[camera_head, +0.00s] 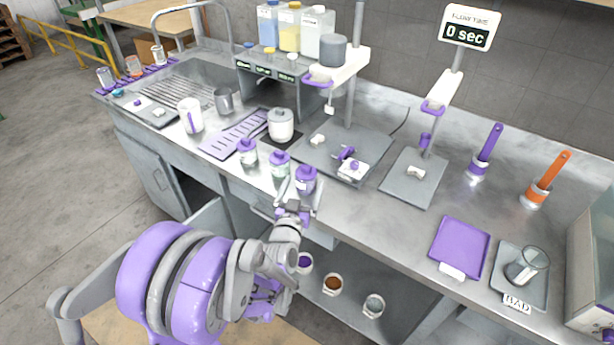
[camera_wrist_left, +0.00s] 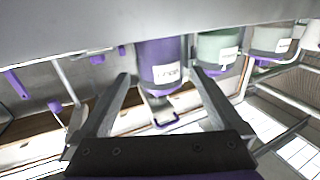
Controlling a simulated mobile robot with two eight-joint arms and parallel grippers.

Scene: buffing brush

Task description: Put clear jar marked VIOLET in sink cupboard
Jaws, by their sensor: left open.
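Three clear jars with purple lids stand in a row along the counter's front edge. The nearest jar (camera_head: 305,181) has violet contents. In the left wrist view this violet-filled jar (camera_wrist_left: 160,60) appears upside down, with a white label too blurred to read surely. My left gripper (camera_head: 296,194) is open at the front of this jar; in the left wrist view its fingers point at the jar from either side, and contact cannot be told. The sink cupboard (camera_head: 150,172) is under the sink at the left; a door panel (camera_head: 208,226) stands out from the front. My right gripper is not in view.
The other two jars, one greenish (camera_head: 279,165) and one pale (camera_head: 247,153), stand close by. A white canister (camera_head: 281,125) is behind them. Open-topped containers, including a brown-filled one (camera_head: 332,285), stand on the lower shelf. The floor at the left is clear.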

